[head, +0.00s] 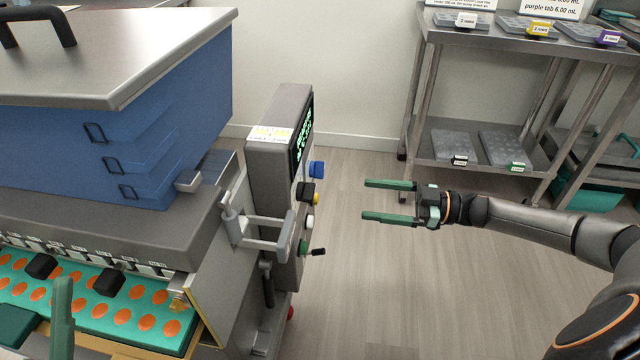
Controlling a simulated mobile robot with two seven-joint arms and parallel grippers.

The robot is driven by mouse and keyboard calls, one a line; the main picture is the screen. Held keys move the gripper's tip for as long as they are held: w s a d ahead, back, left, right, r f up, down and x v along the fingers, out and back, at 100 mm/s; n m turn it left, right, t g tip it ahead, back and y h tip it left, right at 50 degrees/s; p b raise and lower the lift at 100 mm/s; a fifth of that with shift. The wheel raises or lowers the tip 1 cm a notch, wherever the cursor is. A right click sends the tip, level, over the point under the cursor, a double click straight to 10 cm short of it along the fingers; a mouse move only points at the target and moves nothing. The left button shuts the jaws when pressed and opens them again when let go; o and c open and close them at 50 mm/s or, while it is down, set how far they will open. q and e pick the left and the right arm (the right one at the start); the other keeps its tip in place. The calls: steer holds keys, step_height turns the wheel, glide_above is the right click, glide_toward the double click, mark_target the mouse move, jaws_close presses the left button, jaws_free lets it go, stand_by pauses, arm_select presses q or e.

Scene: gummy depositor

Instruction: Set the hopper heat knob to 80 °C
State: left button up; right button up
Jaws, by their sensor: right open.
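The control box (277,150) stands at the right end of the depositor, with a lit green display (303,135) on its right face. Below the display are a blue knob (317,169), a black knob (305,192) with yellow beside it, a white button (310,222) and a green part (303,246) with a black lever. I cannot tell which is the hopper heat knob or read its setting. My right gripper (366,201) is open and empty, right of the knobs and apart from them. A green finger of my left gripper (62,318) shows at the lower left; its opening is unclear.
The blue hopper (120,120) with a steel lid (120,50) fills the left. A metal bracket (262,232) juts out before the control box. A steel rack (425,90) with moulds stands at the back right. The floor between is clear.

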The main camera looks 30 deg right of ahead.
mark_target(306, 192)
steer(key=b+x, duration=0.2)
steer(key=x, duration=1)
steer(key=shift+a, duration=0.25)
steer(key=shift+w, duration=0.1)
steer(key=c, duration=1.4)
